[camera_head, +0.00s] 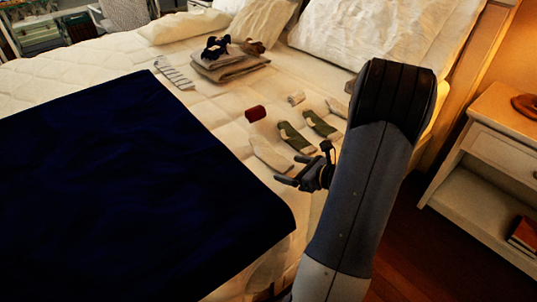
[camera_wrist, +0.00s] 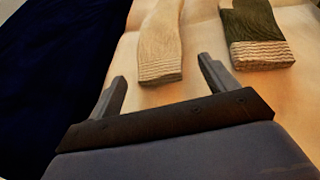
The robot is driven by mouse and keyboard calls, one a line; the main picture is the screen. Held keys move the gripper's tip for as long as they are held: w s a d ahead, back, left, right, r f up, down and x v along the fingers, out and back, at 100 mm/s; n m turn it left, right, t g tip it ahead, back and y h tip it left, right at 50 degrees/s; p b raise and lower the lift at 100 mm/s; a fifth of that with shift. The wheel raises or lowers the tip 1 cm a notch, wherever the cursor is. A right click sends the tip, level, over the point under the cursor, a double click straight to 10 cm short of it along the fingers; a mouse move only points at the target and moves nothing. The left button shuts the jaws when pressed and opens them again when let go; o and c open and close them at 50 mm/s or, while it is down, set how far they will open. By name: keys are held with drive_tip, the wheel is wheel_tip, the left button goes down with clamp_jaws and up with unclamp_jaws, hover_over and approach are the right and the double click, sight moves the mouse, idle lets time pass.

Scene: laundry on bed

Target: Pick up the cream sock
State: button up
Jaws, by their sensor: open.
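The cream sock (camera_head: 270,154) lies flat on the white bed, near the edge of the dark blue blanket. In the wrist view the cream sock (camera_wrist: 160,42) stretches away from me, its ribbed cuff nearest. My gripper (camera_head: 290,173) is at the cuff end of the sock in the head view. In the wrist view my gripper (camera_wrist: 163,82) is open and empty, with one finger on each side of the cuff's line. I cannot tell its height above the bed.
A green sock with a pale cuff (camera_wrist: 258,36) lies close on the right; a second green sock (camera_head: 320,125) is beyond it. A red rolled item (camera_head: 255,113), folded clothes (camera_head: 229,65) and pillows (camera_head: 355,37) lie farther back. The dark blue blanket (camera_head: 130,185) covers the left.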

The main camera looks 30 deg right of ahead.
drive_tip(key=c, duration=1.1)
